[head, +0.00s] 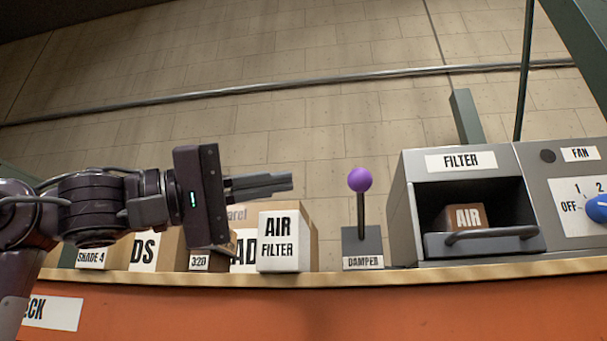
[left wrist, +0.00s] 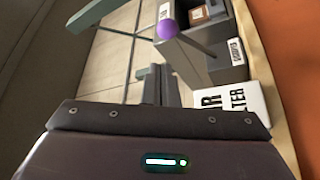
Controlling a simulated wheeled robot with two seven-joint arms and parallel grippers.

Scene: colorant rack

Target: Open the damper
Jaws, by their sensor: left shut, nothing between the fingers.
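The damper is a grey box (head: 362,247) labelled DAMPER, with an upright dark lever topped by a purple ball knob (head: 360,180). It stands on the shelf between the AIR FILTER box and the filter housing. My left gripper (head: 290,182) comes in from the left, shut and empty, above the AIR FILTER box. Its fingertips point right at the knob, a clear gap apart from it. In the left wrist view the knob (left wrist: 167,29) shows beyond the fingers, near the top. My right gripper is in neither view.
The white-fronted AIR FILTER box (head: 282,240) stands below my left fingers, with several other labelled boxes to its left. Right of the damper is the grey FILTER housing (head: 408,215), holding a brown AIR box (head: 467,217). Further right is a FAN panel with a blue dial (head: 597,208).

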